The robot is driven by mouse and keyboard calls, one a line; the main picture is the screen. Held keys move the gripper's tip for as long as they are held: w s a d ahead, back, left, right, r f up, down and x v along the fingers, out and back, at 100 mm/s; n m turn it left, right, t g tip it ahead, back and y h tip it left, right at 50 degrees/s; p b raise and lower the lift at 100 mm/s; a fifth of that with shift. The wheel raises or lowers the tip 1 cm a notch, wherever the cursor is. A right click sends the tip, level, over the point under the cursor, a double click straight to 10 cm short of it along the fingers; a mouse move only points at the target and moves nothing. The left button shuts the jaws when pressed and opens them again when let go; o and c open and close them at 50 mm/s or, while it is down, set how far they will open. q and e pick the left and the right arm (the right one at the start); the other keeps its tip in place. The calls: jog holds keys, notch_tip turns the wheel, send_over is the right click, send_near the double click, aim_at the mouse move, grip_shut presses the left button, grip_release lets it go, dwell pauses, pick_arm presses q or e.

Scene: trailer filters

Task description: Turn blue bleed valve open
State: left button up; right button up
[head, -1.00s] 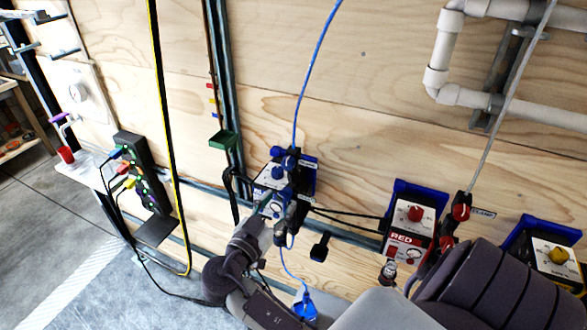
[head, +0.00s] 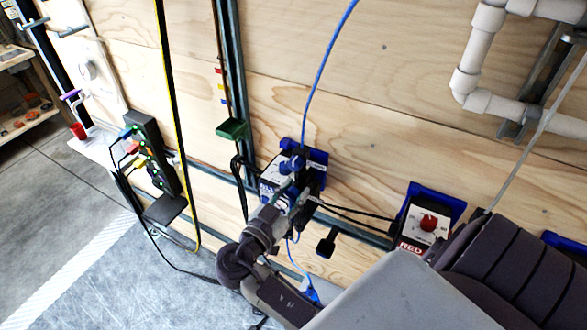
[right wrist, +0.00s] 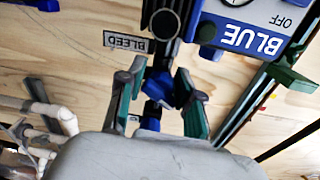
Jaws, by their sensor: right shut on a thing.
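The blue filter unit (head: 276,178) hangs on the plywood wall, with a blue knob (head: 291,163) on top. In the right wrist view its panel (right wrist: 245,35) reads BLUE and OFF. The blue bleed valve (right wrist: 157,88) sits below a black fitting, beside a BLEED label (right wrist: 129,42). My right gripper (head: 287,201) is at the lower side of the blue unit. In the right wrist view its green-padded fingers (right wrist: 160,98) are on either side of the blue valve, shut on it. My left gripper is not in view.
A red filter unit (head: 425,222) is to the right, partly behind my arm. A blue hose (head: 312,80) rises from the blue unit. White pipes (head: 478,60) run at upper right.

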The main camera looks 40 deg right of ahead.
aim_at(289, 199)
grip_shut()
jog(key=shift+f+n+b, duration=0.15)
jog(key=shift+n+b, duration=0.25)
jog(key=shift+b, duration=0.15)
jog(key=shift+n, duration=0.3)
jog(key=shift+r, duration=0.2)
jog(key=o, duration=0.6)
grip_release()
jog(key=shift+d, duration=0.1)
jog(key=shift+v, duration=3.75)
jog(key=shift+f, duration=0.1)
